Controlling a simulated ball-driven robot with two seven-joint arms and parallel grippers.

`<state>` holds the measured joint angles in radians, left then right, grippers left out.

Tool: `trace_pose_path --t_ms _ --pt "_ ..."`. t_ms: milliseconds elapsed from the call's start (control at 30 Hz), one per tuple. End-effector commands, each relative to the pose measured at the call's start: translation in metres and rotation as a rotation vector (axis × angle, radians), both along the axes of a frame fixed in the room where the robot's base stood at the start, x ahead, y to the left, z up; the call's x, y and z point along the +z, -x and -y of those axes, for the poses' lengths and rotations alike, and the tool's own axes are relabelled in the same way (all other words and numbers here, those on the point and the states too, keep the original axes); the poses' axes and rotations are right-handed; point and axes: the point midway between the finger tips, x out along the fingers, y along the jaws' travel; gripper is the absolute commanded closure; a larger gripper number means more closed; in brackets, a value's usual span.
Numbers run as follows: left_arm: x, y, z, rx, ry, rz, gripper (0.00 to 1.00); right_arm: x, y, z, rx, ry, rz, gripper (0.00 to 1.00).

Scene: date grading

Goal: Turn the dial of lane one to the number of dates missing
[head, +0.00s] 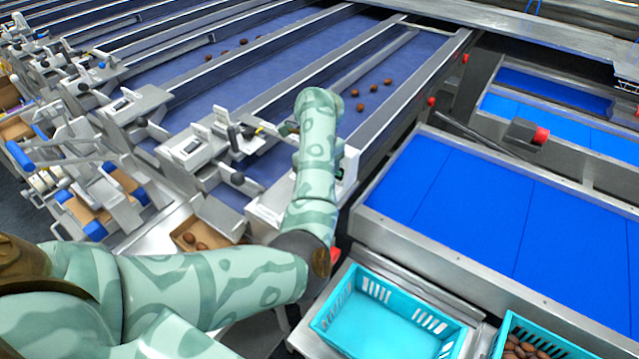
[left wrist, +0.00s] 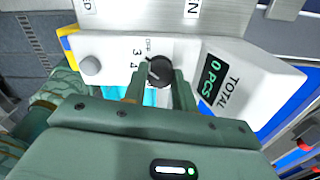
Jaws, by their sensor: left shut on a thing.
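The black round dial (left wrist: 159,70) is on a white panel (left wrist: 105,48) in the left wrist view. My left gripper (left wrist: 160,86) is shut on the dial, one finger on each side. I cannot tell which number the dial points to. In the head view my patterned forearm hides the gripper and dial. Several brown dates (head: 373,88) lie spaced out on the blue belt (head: 425,45) beyond my arm. My right gripper is not in view.
A display (left wrist: 212,80) beside the dial reads 0 PCS, with TOTAL on the panel. A grey knob (left wrist: 91,65) sits left.

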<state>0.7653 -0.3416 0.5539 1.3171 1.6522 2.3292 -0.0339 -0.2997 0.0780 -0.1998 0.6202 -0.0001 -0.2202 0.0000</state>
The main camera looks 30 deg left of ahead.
Motion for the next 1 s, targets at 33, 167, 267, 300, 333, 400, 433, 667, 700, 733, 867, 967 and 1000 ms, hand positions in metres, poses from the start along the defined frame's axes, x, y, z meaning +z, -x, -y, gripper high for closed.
trace_pose_path --t_ms 33,167,267,300,333,400,433,667,700,733,867,967,1000 --pt "0.0 0.0 0.0 0.005 -0.002 0.002 0.96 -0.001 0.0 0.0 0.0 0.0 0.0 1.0" --pt "0.001 0.0 0.0 0.01 -0.002 0.002 0.96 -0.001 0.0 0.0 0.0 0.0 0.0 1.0" --pt "0.001 0.0 -0.001 0.009 -0.002 0.002 0.96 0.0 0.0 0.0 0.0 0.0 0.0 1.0" --pt "0.001 0.0 -0.001 0.009 -0.002 0.002 0.96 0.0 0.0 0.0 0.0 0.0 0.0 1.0" --pt "0.001 0.0 -0.001 0.009 -0.002 0.002 0.96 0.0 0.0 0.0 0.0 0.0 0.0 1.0" --pt "0.001 0.0 -0.001 0.009 -0.002 0.002 0.96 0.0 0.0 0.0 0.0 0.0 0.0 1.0" --pt "0.001 0.0 -0.001 0.009 -0.002 0.002 0.67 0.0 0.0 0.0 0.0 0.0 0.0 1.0" --pt "0.001 0.0 0.0 0.008 -0.001 0.001 0.51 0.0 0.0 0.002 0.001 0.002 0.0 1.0" --pt "0.0 0.0 0.0 0.008 -0.001 0.0 0.51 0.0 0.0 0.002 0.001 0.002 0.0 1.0" --pt "0.0 0.0 0.0 0.008 -0.001 0.0 0.51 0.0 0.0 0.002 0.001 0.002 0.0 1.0" --pt "0.007 0.0 0.0 0.008 -0.001 0.001 0.51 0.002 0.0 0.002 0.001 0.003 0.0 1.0" --pt "0.023 -0.001 0.0 0.008 0.0 0.003 0.51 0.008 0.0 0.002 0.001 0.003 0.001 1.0" --pt "0.033 -0.001 0.0 0.009 0.0 0.005 0.51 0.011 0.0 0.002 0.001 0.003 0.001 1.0"
